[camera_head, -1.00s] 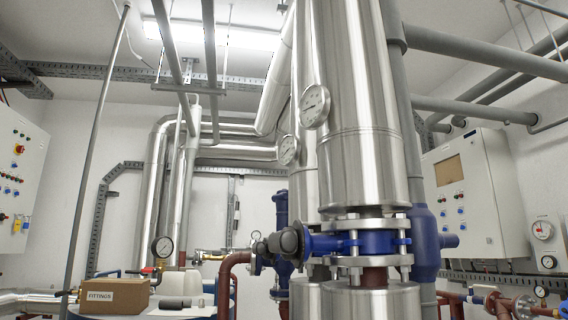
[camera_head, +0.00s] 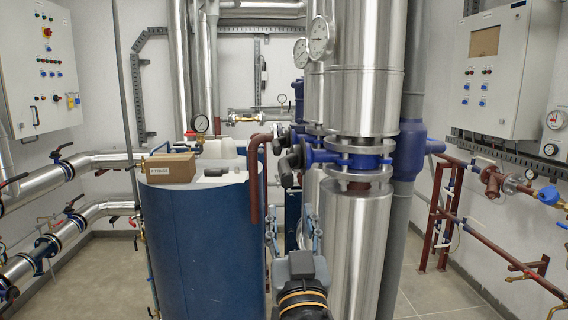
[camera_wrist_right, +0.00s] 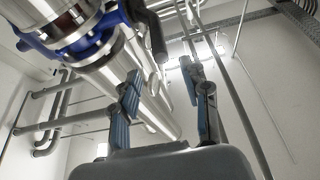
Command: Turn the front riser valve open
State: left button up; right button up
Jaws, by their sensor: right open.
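The front riser valve (camera_head: 350,160) is a blue body clamped between steel flanges on the front silver riser. Its dark grey operating part (camera_head: 287,165) sticks out to the left. My right gripper (camera_head: 294,228) is below that part, pointing up with its two blue-grey fingers apart and nothing between them. In the right wrist view, the gripper's fingers (camera_wrist_right: 161,75) are spread, and the blue valve (camera_wrist_right: 82,38) is at the upper left. Its black handle (camera_wrist_right: 146,28) lies above the left finger, apparently clear of the fingertips. My left gripper is out of view.
A blue tank (camera_head: 205,245) with a cardboard box (camera_head: 168,167) on top stands left of my gripper. A red-brown pipe (camera_head: 254,190) bends down beside it. The silver riser (camera_head: 355,245) is close on the right. Open floor (camera_head: 430,285) lies farther right.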

jog(key=p, duration=0.5)
send_near(284, 163)
jog(key=x, duration=0.5)
jog(key=shift+w+r, duration=0.1)
jog(key=shift+r, duration=0.15)
jog(key=shift+w+r, duration=0.1)
jog(key=shift+w, duration=0.4)
grip_shut()
